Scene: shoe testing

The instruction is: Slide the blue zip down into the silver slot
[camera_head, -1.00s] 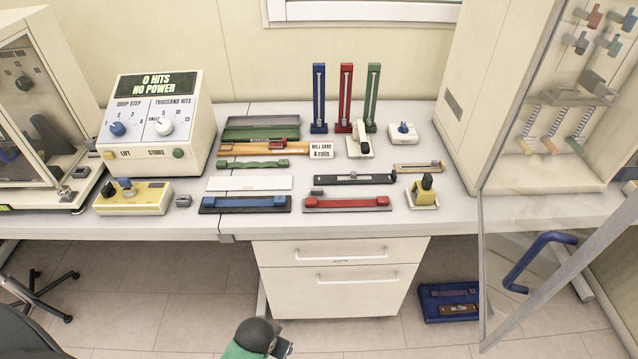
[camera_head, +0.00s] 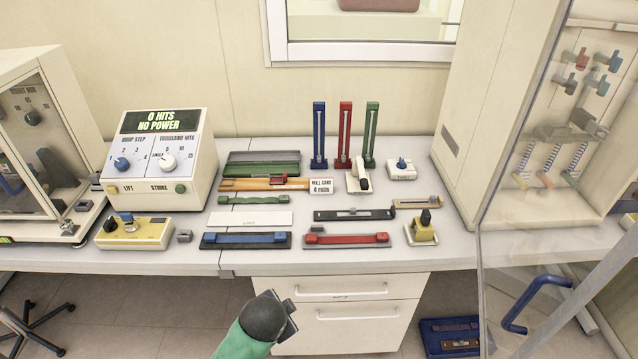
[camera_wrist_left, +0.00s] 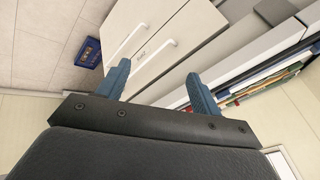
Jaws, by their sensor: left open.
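The blue upright zip stand (camera_head: 318,137) is at the back of the bench, left of a red one and a green one. A thin pale silver strip (camera_head: 318,132) runs down its front face. I cannot tell at this size where a slider sits on it. My left gripper (camera_head: 290,311) is in front of the drawers, below the bench top and well apart from the stand. In the left wrist view, its two blue fingers (camera_wrist_left: 157,72) are spread with nothing between them. My right gripper is not in view.
The red stand (camera_head: 344,136) and green stand (camera_head: 370,134) are close beside the blue one. In front lie a small card (camera_head: 321,186), a black rail (camera_head: 355,214), and blue and red bars. A control box (camera_head: 160,160) is left; a tall cabinet (camera_head: 490,110) is right.

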